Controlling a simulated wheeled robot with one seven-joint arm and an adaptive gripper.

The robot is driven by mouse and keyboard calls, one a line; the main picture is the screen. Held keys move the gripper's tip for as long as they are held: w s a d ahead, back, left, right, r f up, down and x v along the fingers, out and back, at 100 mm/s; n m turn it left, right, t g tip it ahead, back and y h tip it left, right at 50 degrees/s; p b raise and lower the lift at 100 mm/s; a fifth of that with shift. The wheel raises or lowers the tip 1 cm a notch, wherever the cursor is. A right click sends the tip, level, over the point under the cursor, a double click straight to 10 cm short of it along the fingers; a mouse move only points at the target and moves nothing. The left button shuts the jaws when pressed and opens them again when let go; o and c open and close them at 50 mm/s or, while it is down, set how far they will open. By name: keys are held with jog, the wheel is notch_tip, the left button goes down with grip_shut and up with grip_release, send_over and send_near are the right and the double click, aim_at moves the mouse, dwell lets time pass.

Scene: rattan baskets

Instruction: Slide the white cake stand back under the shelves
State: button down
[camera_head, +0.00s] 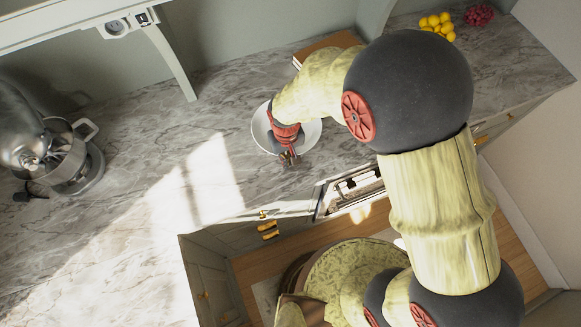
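The white cake stand (260,128) is a round white disc on the grey marble counter, near the counter's front edge. My arm covers its middle, so its foot is hidden. My gripper (289,158) hangs over the stand, with its fingertips near the stand's front rim. I cannot tell whether the fingers touch the stand or whether they are open. A white shelf (58,22) runs along the wall at the upper left, with a curved bracket at its right end.
A stand mixer (62,160) with a metal bowl stands at the left. A brown board or box (330,45) is at the wall behind the stand. Yellow fruit (438,24) and red grapes (479,15) lie at the back right. Counter between mixer and stand is clear.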

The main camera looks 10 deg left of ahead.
jog(key=w+a, duration=0.2)
jog(key=w, duration=0.2)
jog(key=w+a+b, duration=0.1)
jog(key=w+a, duration=0.2)
jog(key=w, duration=0.1)
jog(key=w+a, duration=0.2)
jog(key=w, duration=0.2)
jog(key=shift+w+a, duration=0.35)
jog(key=shift+w, duration=0.05)
jog(key=shift+s, duration=0.1)
jog(key=shift+d, duration=0.1)
jog(key=shift+s, duration=0.15)
